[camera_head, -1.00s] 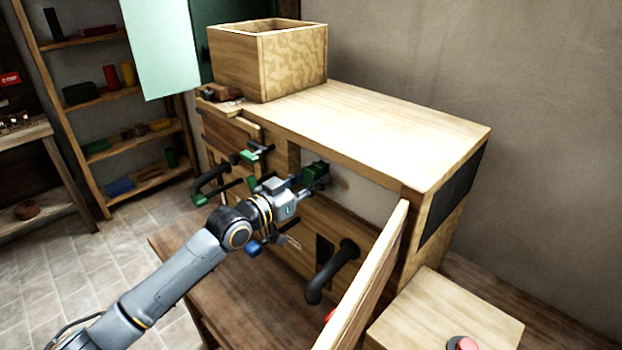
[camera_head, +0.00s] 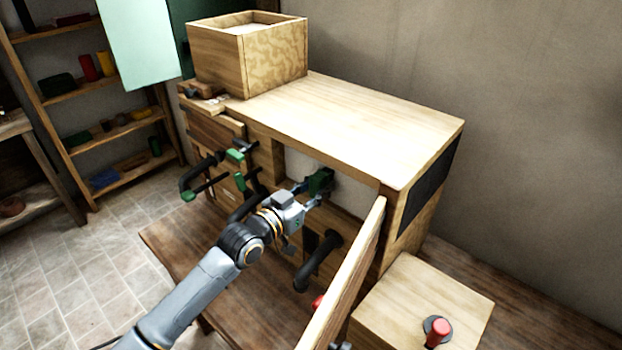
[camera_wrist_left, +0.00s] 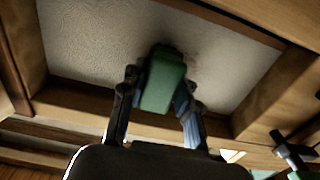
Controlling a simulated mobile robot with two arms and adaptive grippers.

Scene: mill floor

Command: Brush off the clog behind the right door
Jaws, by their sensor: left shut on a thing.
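My left gripper (camera_head: 312,189) is shut on a green brush (camera_head: 321,180) at the right-hand opening of the wooden machine. In the left wrist view the green brush (camera_wrist_left: 163,84) sits between both fingers, its far end against or close to the pale back panel (camera_wrist_left: 95,45). A faint brownish smudge, perhaps the clog (camera_wrist_left: 192,60), shows just beside the brush's far end; the brush hides part of that spot. The right door (camera_head: 345,275) stands swung open, to the right of my arm. My right gripper is not seen.
An open-topped wooden box (camera_head: 248,60) stands on the machine. Black handles (camera_head: 318,262) and green-tipped clamps (camera_head: 237,156) stick out from its front. A wooden block with a red button (camera_head: 437,330) is at the lower right. Shelves (camera_head: 95,90) stand at the left.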

